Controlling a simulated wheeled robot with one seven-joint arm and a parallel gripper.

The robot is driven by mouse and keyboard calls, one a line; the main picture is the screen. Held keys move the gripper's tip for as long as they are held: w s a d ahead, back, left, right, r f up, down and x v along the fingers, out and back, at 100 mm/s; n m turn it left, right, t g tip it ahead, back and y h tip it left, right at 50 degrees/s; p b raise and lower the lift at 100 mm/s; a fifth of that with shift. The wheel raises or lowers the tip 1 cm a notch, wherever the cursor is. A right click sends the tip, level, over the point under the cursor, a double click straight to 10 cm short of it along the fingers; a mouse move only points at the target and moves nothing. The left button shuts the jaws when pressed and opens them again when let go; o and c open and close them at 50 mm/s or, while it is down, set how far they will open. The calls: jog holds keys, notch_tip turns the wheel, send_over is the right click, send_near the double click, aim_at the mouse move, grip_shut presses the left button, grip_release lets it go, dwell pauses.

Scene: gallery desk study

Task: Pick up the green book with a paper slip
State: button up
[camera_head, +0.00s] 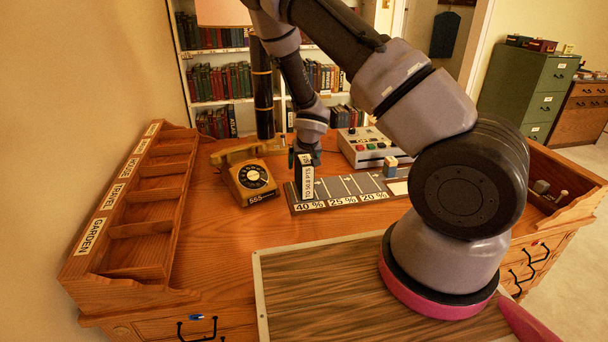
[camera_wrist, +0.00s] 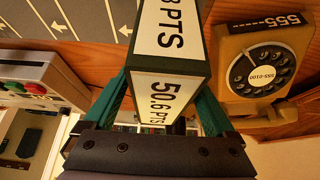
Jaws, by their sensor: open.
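A dark green, book-like block (camera_head: 307,185) with white paper labels stands upright at the left end of a grey board (camera_head: 345,190), by its 40 % label. In the wrist view the same book (camera_wrist: 183,66) shows labels reading "50.6 PTS" and "PTS". My gripper (camera_head: 304,157) is at the book's top. In the wrist view its two teal fingers (camera_wrist: 162,102) are open, one on each side of the book. I cannot tell whether either finger touches it. A separate paper slip is not clearly visible.
A yellow rotary telephone (camera_head: 250,180) stands close left of the board. A pale device with coloured buttons (camera_head: 366,147) is behind it. A wooden rack (camera_head: 140,230) with labelled compartments lines the desk's left. Bookshelves (camera_head: 225,82) stand behind.

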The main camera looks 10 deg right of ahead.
jog(key=shift+f, duration=0.15)
grip_shut()
dwell(0.4)
